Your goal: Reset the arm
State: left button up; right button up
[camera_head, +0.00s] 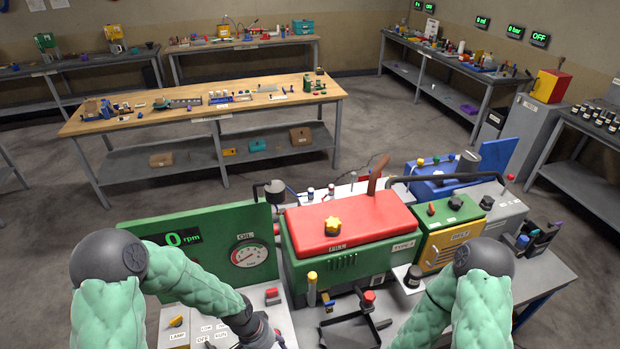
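My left arm, in green padding, comes in from the lower left and reaches over the white labelled panel (205,325). Its dark wrist and part of the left gripper (272,338) show at the bottom edge; the fingertips are cut off or hidden. My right arm, also padded green, bends down at the lower right. Its gripper is out of the frame. Between the arms stands a green machine with a red lid (345,228). A brown lever (378,175) stands up, tilted, at the lid's back edge.
A green panel with a gauge (249,253) and a "0 rpm" display stands left of the machine. A black tray (350,332) and a red-capped knob (369,298) lie in front. A yellow-green box (452,235) stands right. A wooden workbench (150,122) stands behind, with open floor between.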

pick_arm(q)
jog(key=s+f+n, duration=1)
jog(key=s, duration=0.1)
notch_tip(320, 180, down, 17)
jog(key=w+m+t+b, duration=0.1)
jog(key=b, duration=1.7)
jog(key=shift+w+d+f+h+b, duration=0.2)
jog(key=shift+w+d+h+b, duration=0.1)
jog(key=shift+w+b, duration=0.05)
